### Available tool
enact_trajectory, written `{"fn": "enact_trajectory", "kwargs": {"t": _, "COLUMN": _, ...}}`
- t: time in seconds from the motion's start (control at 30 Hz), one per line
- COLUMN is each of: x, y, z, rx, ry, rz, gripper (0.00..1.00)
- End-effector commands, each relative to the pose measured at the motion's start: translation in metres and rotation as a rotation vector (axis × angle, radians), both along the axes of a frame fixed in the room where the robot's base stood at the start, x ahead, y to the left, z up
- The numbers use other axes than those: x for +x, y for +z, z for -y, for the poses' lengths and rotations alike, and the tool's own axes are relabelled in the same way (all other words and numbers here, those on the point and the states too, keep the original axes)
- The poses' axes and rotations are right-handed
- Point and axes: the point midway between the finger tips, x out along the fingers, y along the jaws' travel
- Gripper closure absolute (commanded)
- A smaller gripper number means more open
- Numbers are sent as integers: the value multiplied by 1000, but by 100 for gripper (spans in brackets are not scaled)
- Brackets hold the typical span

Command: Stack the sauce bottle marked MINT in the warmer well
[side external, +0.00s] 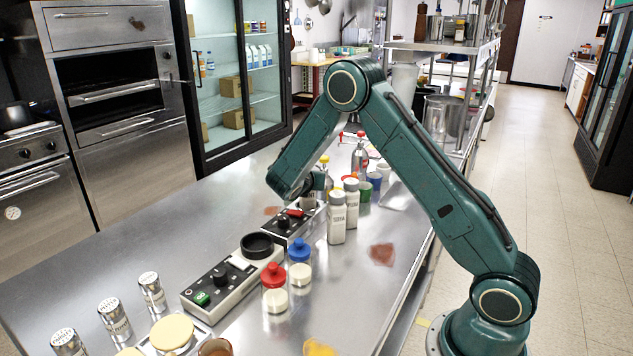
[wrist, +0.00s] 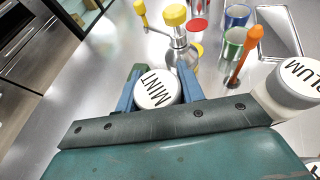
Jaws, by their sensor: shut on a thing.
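The sauce bottle marked MINT (wrist: 157,90) shows its white round lid between the blue fingers of my gripper (wrist: 160,82) in the wrist view. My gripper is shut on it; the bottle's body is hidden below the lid. In the side view my gripper (side external: 311,192) is over the far end of the rear control unit (side external: 268,236), which has a red switch. A black round well (side external: 257,244) sits on the front control unit (side external: 235,284), which has a green switch. Any well on the rear unit is hidden by my gripper. I cannot tell which is the warmer well.
A white bottle marked PLUM (wrist: 302,78) stands right of my gripper. Two white bottles (side external: 337,218) stand near the rear unit. Red-capped and blue-capped bottles (side external: 299,262) stand beside the front unit. A yellow-topped grinder (wrist: 178,40) and cups stand beyond.

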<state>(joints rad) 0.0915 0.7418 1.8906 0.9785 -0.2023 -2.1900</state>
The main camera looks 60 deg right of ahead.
Motion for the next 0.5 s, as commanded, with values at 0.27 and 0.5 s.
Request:
{"fn": "enact_trajectory", "kwargs": {"t": 0.27, "x": 0, "y": -6, "z": 0, "rx": 0, "ry": -1, "rz": -1, "gripper": 58}}
{"fn": "enact_trajectory", "kwargs": {"t": 0.5, "x": 0, "y": -5, "z": 0, "rx": 0, "ry": 0, "rz": -1, "gripper": 40}}
